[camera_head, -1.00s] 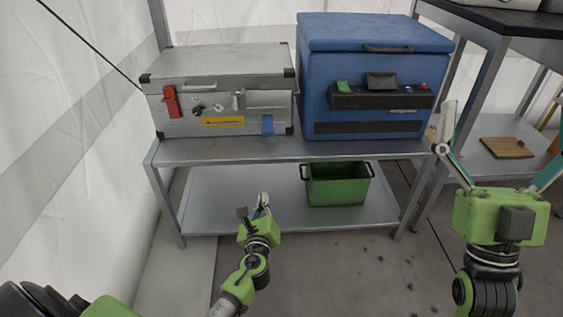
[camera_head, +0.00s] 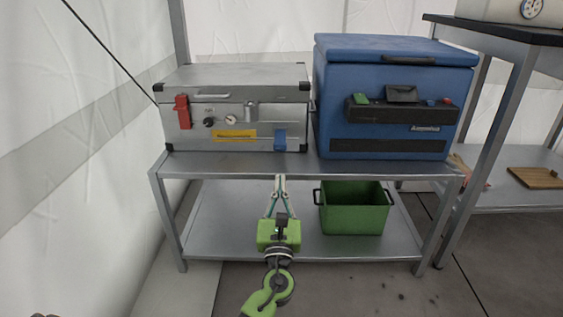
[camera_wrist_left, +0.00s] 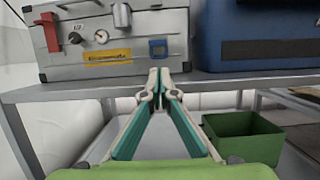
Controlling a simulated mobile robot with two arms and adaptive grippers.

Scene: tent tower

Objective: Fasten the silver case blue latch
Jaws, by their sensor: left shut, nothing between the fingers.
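The silver case (camera_head: 222,85) stands on the upper shelf at the left. Its blue latch (camera_head: 280,139) hangs low on the right of the front face, and it also shows in the left wrist view (camera_wrist_left: 158,49). A red latch (camera_head: 182,111) is on the left of the same face. My left gripper (camera_head: 280,178) is in front of the shelf edge, below the blue latch and apart from it. Its fingers are shut and empty, pointing up towards the case in the left wrist view (camera_wrist_left: 159,78). My right gripper is out of view.
A blue cooler box (camera_head: 395,100) stands right of the case on the same shelf (camera_head: 235,164). A green bin (camera_head: 353,212) sits on the lower shelf, right of my left gripper. A taller table (camera_head: 490,75) stands at the right.

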